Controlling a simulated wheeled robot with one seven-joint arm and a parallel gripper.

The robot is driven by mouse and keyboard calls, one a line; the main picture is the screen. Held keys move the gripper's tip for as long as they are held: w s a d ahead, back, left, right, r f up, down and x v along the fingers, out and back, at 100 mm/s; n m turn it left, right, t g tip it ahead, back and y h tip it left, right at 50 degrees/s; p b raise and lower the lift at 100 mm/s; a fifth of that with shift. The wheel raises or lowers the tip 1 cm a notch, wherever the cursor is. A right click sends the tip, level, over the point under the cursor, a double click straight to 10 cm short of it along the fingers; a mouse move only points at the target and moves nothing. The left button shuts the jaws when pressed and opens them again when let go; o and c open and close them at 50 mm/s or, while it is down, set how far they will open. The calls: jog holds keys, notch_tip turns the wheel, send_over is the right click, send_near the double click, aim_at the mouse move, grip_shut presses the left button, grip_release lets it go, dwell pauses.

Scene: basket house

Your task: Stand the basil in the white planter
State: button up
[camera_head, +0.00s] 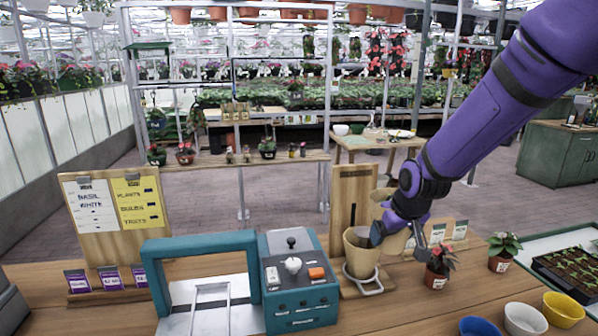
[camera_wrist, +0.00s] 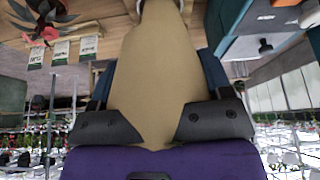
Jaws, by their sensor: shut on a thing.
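My gripper (camera_head: 388,232) is shut on a tan, paper-like sleeve, which fills the middle of the wrist view (camera_wrist: 152,75) between the two dark fingers. In the head view, a tan tapered sleeve (camera_head: 361,258) stands at the gripper's left, in a white ring holder (camera_head: 368,288). I cannot tell whether it is one piece with the tan surface behind my gripper. The white planter (camera_head: 524,320) is at the front right, apart from my gripper. No plant is clearly recognizable as basil; a green-leaved potted plant (camera_head: 503,247) stands at the right.
A red-leaved potted plant (camera_head: 438,266) stands close right of my gripper. Blue (camera_head: 478,327) and yellow (camera_head: 563,309) planters flank the white one. A teal frame (camera_head: 158,275) and control box (camera_head: 300,290) stand left; a seedling tray (camera_head: 570,270) lies far right.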

jog(key=w+d+f+m+h, duration=0.1)
jog(key=w+d+f+m, duration=0.1)
jog(key=w, duration=0.4)
jog(key=w+d+f+m+h, duration=0.1)
jog(key=w+d+f+m, duration=0.1)
jog(key=w+d+m, duration=0.2)
jog(key=w+d, duration=0.2)
jog(key=shift+w+d+f+h, duration=0.2)
jog(key=shift+d+f+h, duration=0.1)
jog(key=shift+d+f, duration=0.1)
